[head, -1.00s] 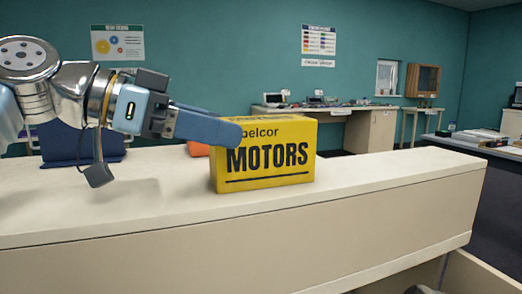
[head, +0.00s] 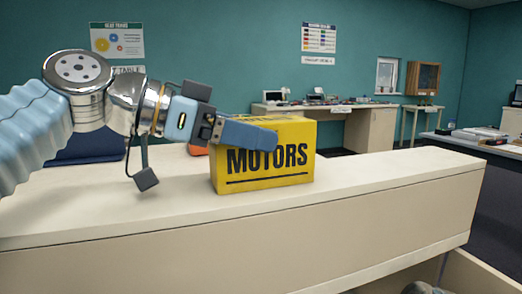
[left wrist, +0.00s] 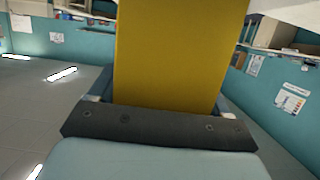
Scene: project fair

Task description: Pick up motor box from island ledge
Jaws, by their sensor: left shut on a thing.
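The motor box (head: 267,168) is yellow with black "MOTORS" lettering and stands upright on the pale island ledge (head: 365,178). My left gripper (head: 262,136) reaches in from the left. One blue finger lies across the upper front face of the box; the far finger is hidden behind it. The gripper is shut on the box. In the left wrist view the yellow box (left wrist: 170,55) fills the space between the fingers. The box appears to rest on the ledge. My right gripper is not in view.
An orange object (head: 198,149) sits behind the box at its left, partly hidden. A dark blue item (head: 85,148) stands behind my left arm. The ledge right of the box is clear. A bench with equipment (head: 370,130) stands at the far wall.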

